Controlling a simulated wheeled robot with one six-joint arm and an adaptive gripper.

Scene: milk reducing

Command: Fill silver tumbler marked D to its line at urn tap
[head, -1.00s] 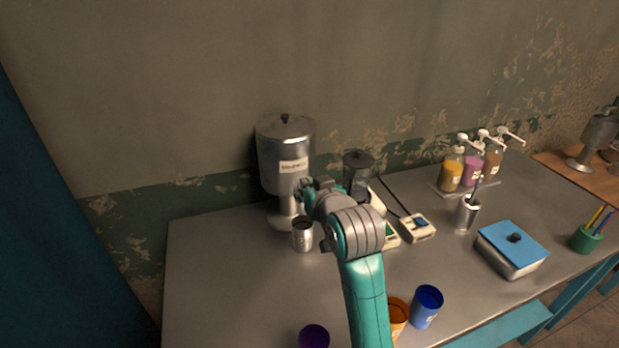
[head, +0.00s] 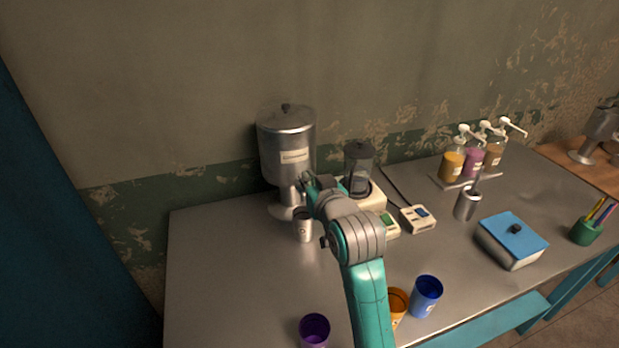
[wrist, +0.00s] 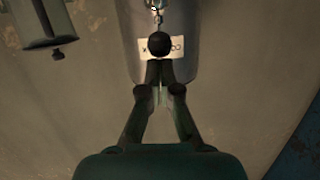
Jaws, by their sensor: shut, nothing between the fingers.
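A silver tumbler (head: 303,228) stands upright on the metal table, just in front of the urn's foot. A mark shows on its side but is too small to read. The large steel urn (head: 286,145) with a label stands behind it; its tap is largely hidden by my gripper. My gripper (head: 305,182) is above the tumbler, at the urn's lower front. In the wrist view my gripper (wrist: 159,64) is shut with nothing between the fingers, its tips at a black knob (wrist: 160,44) in front of the urn's label. The tumbler's fill level cannot be seen.
A blender (head: 360,172) and a small scale-like device (head: 418,219) stand right of my arm. Purple (head: 314,329), orange (head: 397,306) and blue (head: 426,295) cups are near the front. Pump bottles (head: 472,162), a utensil tumbler (head: 467,205) and a blue-lidded box (head: 513,240) are right. The table's left is clear.

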